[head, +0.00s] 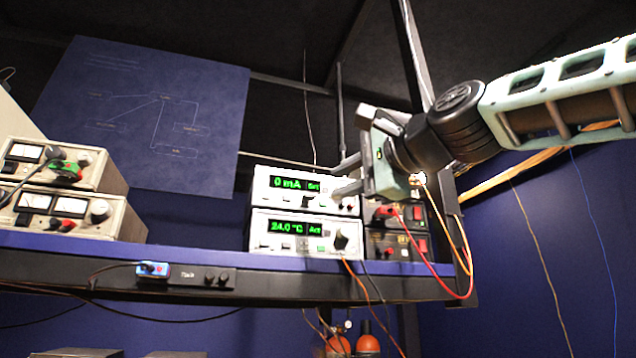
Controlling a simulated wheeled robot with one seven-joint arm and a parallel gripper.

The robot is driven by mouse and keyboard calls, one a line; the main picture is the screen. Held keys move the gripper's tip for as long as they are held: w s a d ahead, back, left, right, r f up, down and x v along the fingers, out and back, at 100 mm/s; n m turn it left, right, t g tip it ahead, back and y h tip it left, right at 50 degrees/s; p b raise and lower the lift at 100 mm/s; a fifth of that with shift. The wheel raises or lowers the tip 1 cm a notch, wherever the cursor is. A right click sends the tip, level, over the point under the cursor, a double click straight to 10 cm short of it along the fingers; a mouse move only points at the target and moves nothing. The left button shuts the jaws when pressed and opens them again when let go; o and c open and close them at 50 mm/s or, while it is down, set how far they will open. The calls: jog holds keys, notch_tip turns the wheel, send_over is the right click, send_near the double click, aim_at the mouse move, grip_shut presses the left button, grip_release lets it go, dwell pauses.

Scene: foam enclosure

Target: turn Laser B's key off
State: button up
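A white instrument (290,202) with a green "0 mA" display sits on the shelf, stacked on a similar white instrument (272,250) reading "24.0 °C". No Laser B label is legible, and I cannot make out a key. Black boxes with red switches (421,245) stand to the right, partly hidden by my gripper. My gripper (345,176) reaches in from the right, its fingers pointing left and spread apart, with nothing seen between them. The fingers overlap the right end of the "0 mA" instrument in the head view; contact cannot be told. That instrument's right-hand controls are partly covered.
Beige meter units (68,221) stand on the shelf's left. The shelf edge (190,251) is purple. Red and orange cables (468,270) loop below my gripper. A blue diagram board (145,110) is behind. The shelf between the unit stacks looks clear.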

aim_at(312, 195)
jog(key=p+x, duration=0.2)
jog(key=x, duration=0.5)
jog(key=shift+w, duration=0.1)
grip_shut()
